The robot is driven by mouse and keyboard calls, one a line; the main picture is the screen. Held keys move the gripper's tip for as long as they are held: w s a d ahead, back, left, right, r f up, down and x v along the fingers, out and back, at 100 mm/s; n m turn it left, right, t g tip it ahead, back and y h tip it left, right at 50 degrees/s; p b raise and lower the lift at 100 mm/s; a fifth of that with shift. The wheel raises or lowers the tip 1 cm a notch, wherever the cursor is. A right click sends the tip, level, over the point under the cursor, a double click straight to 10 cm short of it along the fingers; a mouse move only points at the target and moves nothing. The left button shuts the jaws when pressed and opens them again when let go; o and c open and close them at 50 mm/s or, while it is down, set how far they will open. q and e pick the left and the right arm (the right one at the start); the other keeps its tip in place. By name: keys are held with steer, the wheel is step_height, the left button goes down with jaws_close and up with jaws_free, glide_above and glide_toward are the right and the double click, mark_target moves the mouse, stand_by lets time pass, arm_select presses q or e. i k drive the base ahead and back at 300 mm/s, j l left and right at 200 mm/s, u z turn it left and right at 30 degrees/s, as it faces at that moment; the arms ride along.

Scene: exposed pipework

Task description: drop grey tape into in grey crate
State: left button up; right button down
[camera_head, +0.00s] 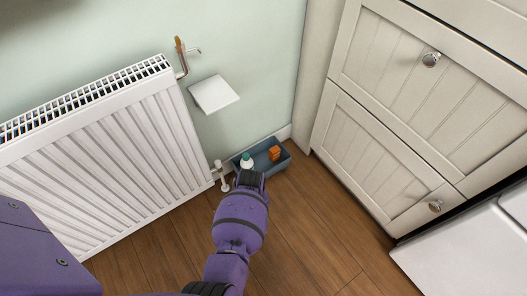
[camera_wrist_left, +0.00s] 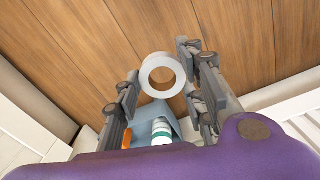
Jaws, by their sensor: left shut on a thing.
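My left gripper (camera_head: 252,180) reaches down to the near side of the grey-blue crate (camera_head: 281,165) on the floor by the wall. In the left wrist view the left gripper (camera_wrist_left: 161,88) is shut on the grey tape (camera_wrist_left: 145,76), a pale ring held between its fingers. The tape is hidden behind the gripper in the head view. The crate (camera_wrist_left: 146,113) shows below the tape in the left wrist view, partly covered by the fingers. Its exact height over the crate is unclear. My right gripper is not in view.
The crate holds an orange block (camera_head: 274,153) and a bottle with a green part (camera_head: 247,161). A white radiator (camera_head: 120,150) with a valve pipe (camera_head: 224,180) stands to the left. A cream cabinet (camera_head: 385,150) stands to the right. Wooden floor in front is clear.

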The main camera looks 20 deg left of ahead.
mark_target(258, 168)
steer(key=i+j, duration=0.2)
steer(key=i, duration=0.3)
steer(key=i+j, duration=0.2)
steer(key=i, duration=0.25)
